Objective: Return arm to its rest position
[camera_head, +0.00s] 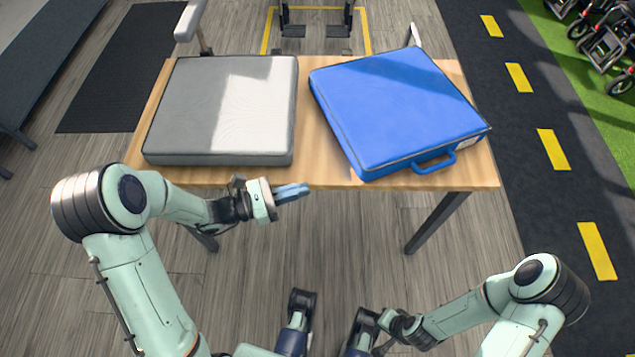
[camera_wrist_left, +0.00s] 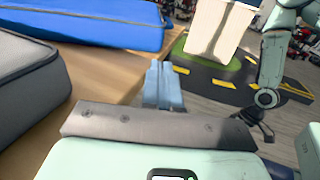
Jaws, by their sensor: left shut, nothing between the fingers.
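My left gripper (camera_head: 292,193) is in front of the table's near edge, below the grey cushion in the head view. Its blue fingers are shut with nothing between them, and they also show in the left wrist view (camera_wrist_left: 163,86). My left arm comes in from the left with its elbow raised and its forearm pointing right. My right arm (camera_head: 470,312) is at the lower right of the head view, bent inward and low. The tips of my right gripper are not clear there. My right arm also shows at the right of the left wrist view (camera_wrist_left: 272,62).
A wooden table (camera_head: 303,115) holds a grey cushion (camera_head: 222,110) and a blue cushion (camera_head: 395,105) with a handle. A dark lane with yellow dashes (camera_head: 553,149) runs along the right. A dark mat (camera_head: 122,70) lies at the left. The floor before the table is clear.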

